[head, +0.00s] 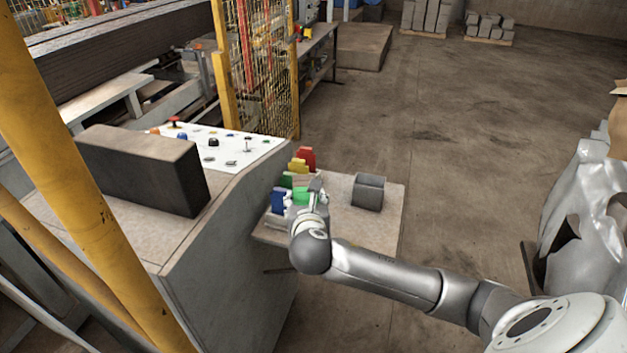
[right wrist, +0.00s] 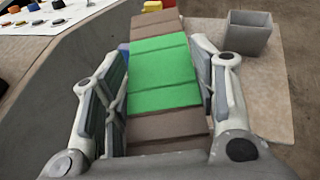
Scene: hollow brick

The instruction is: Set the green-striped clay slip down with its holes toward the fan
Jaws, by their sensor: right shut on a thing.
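The green-striped clay slip (right wrist: 163,72) is a brown block with a wide green band across its middle and thin cross lines. My right gripper (right wrist: 163,85) is shut on it, one finger along each long side, in the right wrist view. In the head view my right gripper (head: 316,196) is over the small side table, and the slip's green part (head: 301,196) shows beside it. I see no holes on the slip from here. No fan can be made out. My left gripper is not in view.
Red (head: 306,157), yellow (head: 298,165) and blue (head: 278,201) pieces stand along the left side of the side table (head: 385,222). A grey open box (head: 368,193) stands to their right. The control console (head: 225,215) with a dark block (head: 140,170) rises at left.

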